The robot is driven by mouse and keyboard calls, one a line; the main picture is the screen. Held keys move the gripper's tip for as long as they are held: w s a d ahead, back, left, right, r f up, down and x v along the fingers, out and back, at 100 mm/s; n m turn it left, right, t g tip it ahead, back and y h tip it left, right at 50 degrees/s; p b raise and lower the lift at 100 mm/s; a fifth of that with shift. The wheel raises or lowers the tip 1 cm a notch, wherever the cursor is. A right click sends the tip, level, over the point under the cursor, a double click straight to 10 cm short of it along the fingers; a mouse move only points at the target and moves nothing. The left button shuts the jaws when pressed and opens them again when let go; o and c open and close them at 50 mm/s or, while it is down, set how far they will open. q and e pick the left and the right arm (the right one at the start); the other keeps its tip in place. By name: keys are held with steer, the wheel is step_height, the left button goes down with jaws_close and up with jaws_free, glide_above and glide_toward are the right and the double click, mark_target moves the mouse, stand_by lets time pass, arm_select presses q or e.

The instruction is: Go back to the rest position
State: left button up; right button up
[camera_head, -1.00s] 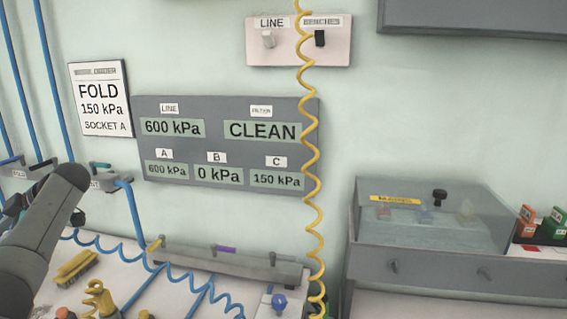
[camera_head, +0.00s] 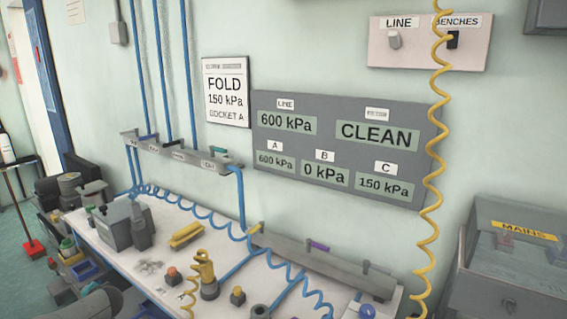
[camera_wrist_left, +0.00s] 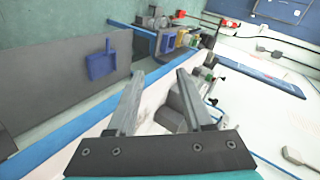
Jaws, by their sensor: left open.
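My left gripper (camera_wrist_left: 160,76) is open and empty in the left wrist view, its two grey fingers apart. In the head view only a grey part of my left arm shows at the bottom left edge, and its gripper is out of that picture. My right arm and gripper are in neither view. The white bench (camera_head: 128,256) stands below the wall panel in the head view.
A yellow coiled hose (camera_head: 432,180) hangs at the right.

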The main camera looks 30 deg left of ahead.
arm_select(q)
steer(key=s+d+f+m+t+h, duration=0.1)
steer(key=s+d+f+m+h, duration=0.1)
steer(key=s+f+m, duration=0.75)
steer(key=s+d+f+n+h, duration=0.1)
steer(key=s+d+f+h, duration=0.15)
steer(key=d+f, duration=0.6)
steer(key=s+d+f+n+h, duration=0.15)
steer(key=s+d+f, duration=0.35)
steer(key=d, duration=0.6)
steer(key=s+d+f+n+g+h+b, duration=0.1)
steer(key=d+f+h, duration=0.35)
steer(key=d, duration=1.35)
steer(key=s+d+f+n+h, duration=0.1)
steer(key=d+f, duration=0.6)
steer(key=d, duration=1.1)
step_height(320, 180, down, 7)
steer(key=b, duration=0.7)
steer(key=shift+a+r, duration=0.15)
steer(key=shift+a, duration=0.05)
